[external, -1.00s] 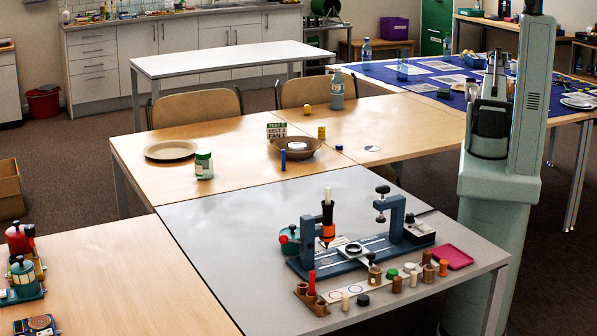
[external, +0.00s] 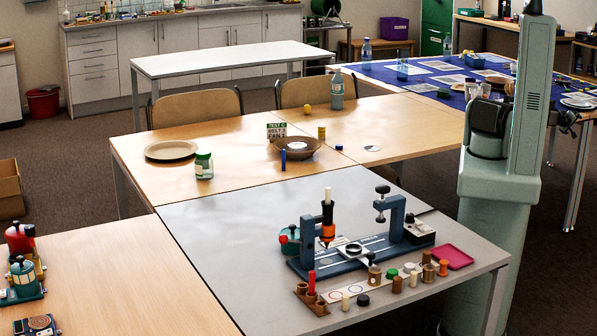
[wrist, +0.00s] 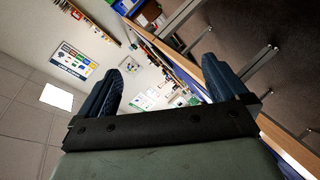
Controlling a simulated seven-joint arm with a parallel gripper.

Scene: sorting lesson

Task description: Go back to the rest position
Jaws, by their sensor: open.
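My gripper shows in the wrist view (wrist: 167,62), with its two dark blue fingers spread wide apart. Nothing is between the fingers. The wrist camera looks tilted across the room, at the wall, the ceiling and the table legs. The fingers are mostly hidden there. My gripper is away from the objects on the tables.
The grey table (external: 200,225) holds a blue bench device (external: 356,262), several small pegs and a pink tray (external: 453,256). A brown bowl (external: 309,152), a green-lidded jar (external: 204,165) and a plate (external: 170,151) stand on the wooden table. A blue-covered table (external: 385,72) is behind my arm.

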